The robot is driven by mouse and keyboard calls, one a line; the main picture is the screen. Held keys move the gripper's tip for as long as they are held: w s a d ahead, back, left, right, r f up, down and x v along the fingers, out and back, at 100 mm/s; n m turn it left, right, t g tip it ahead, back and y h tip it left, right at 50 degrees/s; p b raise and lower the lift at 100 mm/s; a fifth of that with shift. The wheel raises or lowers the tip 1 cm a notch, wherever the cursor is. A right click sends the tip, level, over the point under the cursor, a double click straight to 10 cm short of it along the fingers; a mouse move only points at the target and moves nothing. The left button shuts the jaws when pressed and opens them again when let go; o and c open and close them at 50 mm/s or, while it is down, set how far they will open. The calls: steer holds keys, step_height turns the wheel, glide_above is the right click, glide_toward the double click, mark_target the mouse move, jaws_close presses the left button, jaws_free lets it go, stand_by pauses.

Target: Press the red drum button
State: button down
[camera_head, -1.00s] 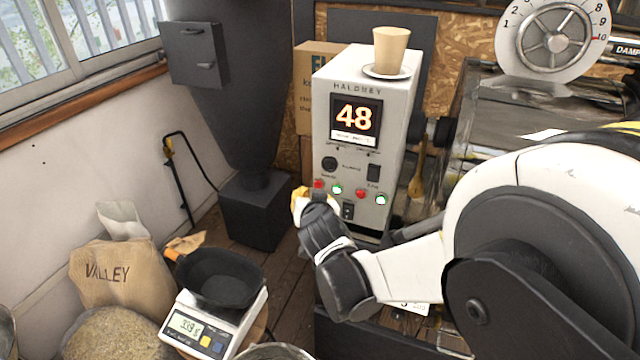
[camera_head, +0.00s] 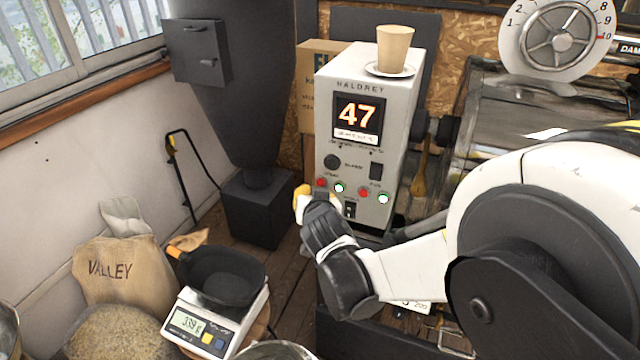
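The grey-white HALDREY control box (camera_head: 345,150) stands at the centre with an orange display (camera_head: 358,114) reading 47. Low on its front is a row of small buttons: a left red button (camera_head: 321,182), a white-green one (camera_head: 340,187), a right red button (camera_head: 363,192) and another white-green one (camera_head: 383,198). I cannot read which red one is the drum button. My gripper (camera_head: 301,199) is just left of and below the left red button, its yellow tip near the box. My wrist hides much of it, so its opening and any contact do not show.
A paper cup (camera_head: 394,49) stands on a saucer (camera_head: 391,70) on top of the box. A scale (camera_head: 215,322) with a black pan (camera_head: 224,275) and a VALLEY sack (camera_head: 115,275) are lower left. A dark roaster column (camera_head: 245,90) stands behind left.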

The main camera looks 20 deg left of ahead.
steer(key=shift+w, duration=0.2)
steer(key=shift+w, duration=0.25)
steer(key=shift+w, duration=0.45)
stand_by(0.8)
steer(key=shift+s, duration=0.2)
steer(key=shift+s+b, duration=0.35)
steer(key=shift+s, duration=0.3)
steer(key=s, duration=0.5)
stand_by(0.8)
